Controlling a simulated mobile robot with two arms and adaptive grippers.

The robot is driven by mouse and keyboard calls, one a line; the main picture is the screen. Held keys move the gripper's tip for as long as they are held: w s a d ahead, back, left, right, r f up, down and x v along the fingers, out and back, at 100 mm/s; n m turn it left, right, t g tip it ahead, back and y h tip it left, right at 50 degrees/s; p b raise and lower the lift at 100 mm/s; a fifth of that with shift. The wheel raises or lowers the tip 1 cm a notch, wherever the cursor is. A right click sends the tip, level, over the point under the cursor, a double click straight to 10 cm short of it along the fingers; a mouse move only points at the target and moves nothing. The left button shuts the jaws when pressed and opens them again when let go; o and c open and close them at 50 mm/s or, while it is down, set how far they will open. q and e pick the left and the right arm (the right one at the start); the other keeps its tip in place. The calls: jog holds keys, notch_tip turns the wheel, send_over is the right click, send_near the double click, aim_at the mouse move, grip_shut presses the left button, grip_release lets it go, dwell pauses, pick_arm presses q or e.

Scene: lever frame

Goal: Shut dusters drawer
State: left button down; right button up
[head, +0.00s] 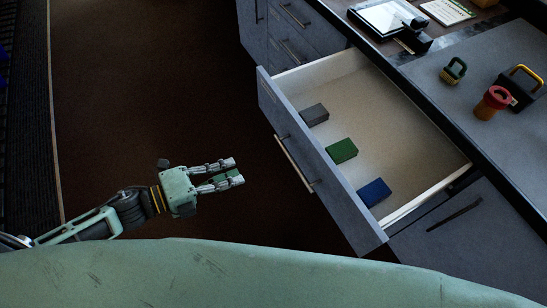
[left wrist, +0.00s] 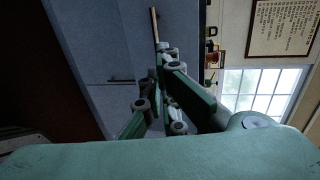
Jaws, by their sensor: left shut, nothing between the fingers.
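The dusters drawer (head: 320,165) stands pulled out from the counter in the head view. Its grey-blue front with a long metal handle (head: 294,164) faces left. Inside lie a grey block (head: 314,114), a green block (head: 342,151) and a blue block (head: 375,192), apart from each other along the front panel. My left gripper (head: 238,170) is shut and empty, to the left of the drawer front and apart from it, fingers pointing right. In the left wrist view its fingers (left wrist: 168,85) show before grey-blue cabinet fronts (left wrist: 105,50). My right gripper is in neither view.
Closed drawers (head: 292,45) stand farther back. Dark floor (head: 150,80) is clear left of the drawer.

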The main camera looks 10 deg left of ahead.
aim_at(287, 153)
pick_arm(q)
jog(key=p+x, duration=0.2)
jog(key=x, duration=1.1)
jog(key=shift+w+d+f, duration=0.15)
jog(key=shift+w, duration=0.2)
